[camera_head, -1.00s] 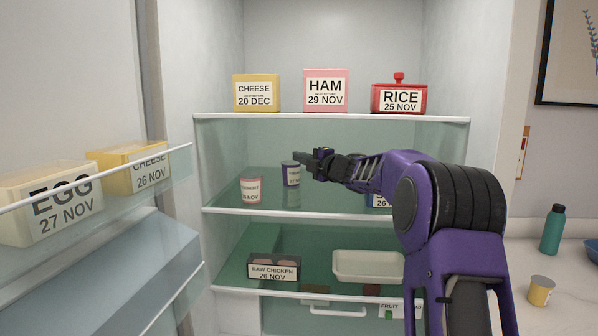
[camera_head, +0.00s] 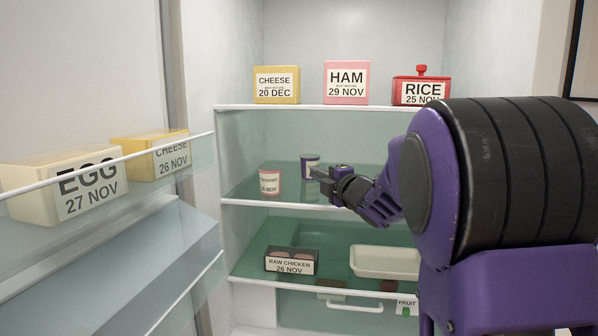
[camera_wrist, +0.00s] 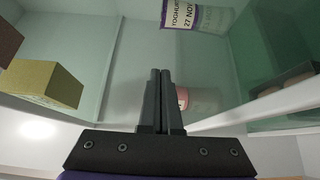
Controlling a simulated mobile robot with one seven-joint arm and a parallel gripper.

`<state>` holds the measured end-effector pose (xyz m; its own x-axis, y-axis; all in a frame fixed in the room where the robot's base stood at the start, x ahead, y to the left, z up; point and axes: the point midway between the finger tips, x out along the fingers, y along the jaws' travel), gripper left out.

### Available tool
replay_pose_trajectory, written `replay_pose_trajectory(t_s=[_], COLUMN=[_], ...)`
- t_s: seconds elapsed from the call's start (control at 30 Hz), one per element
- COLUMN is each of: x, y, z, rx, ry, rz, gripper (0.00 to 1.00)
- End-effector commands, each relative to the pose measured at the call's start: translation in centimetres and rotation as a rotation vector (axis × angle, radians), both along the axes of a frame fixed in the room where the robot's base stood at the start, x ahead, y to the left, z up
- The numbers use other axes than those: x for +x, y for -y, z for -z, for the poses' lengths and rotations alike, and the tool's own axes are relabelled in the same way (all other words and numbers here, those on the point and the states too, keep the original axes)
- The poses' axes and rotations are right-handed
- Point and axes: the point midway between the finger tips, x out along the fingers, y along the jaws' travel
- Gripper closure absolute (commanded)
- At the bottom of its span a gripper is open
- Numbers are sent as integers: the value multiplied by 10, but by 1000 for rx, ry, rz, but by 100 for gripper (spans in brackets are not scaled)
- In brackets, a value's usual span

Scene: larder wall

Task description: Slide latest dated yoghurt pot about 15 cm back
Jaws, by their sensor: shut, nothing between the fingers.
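Two yoghurt pots stand on the middle glass shelf (camera_head: 240,203). The purple-rimmed pot (camera_head: 308,160) is farther back; the wrist view shows its label, yoghurt 27 NOV (camera_wrist: 183,14). The pink pot (camera_head: 270,182) stands nearer the front on the left; its date is too small to read surely. It also shows in the wrist view (camera_wrist: 203,100), partly hidden by my fingers. My gripper (camera_head: 317,175) is shut and empty. In the head view it overlaps the lower right of the purple pot, apparently in front of it; I cannot tell whether they touch.
Above stand yellow cheese (camera_head: 277,85), pink ham (camera_head: 346,83) and red rice (camera_head: 421,86) boxes. Below are raw chicken (camera_head: 291,261) and a pale tray (camera_head: 385,262). The open door on the left holds egg (camera_head: 62,187) and cheese (camera_head: 151,154) boxes. My arm hides the shelf's right part.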

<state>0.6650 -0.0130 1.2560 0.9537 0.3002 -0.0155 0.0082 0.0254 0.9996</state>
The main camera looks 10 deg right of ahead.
Motion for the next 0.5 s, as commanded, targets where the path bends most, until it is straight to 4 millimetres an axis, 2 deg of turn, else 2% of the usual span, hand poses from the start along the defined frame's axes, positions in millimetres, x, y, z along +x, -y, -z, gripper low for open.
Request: replay_pose_trajectory(t_s=[0.03, 0.1, 0.23, 0.37, 0.5], x=[-12, -25, -38, -38, -23], y=[3, 8, 16, 18, 15], z=[7, 12, 18, 20, 20], rx=[7, 15, 24, 25, 23], ry=[1, 6, 9, 10, 8], rz=[19, 44, 76, 87, 86], gripper=[100, 100, 100, 100, 100])
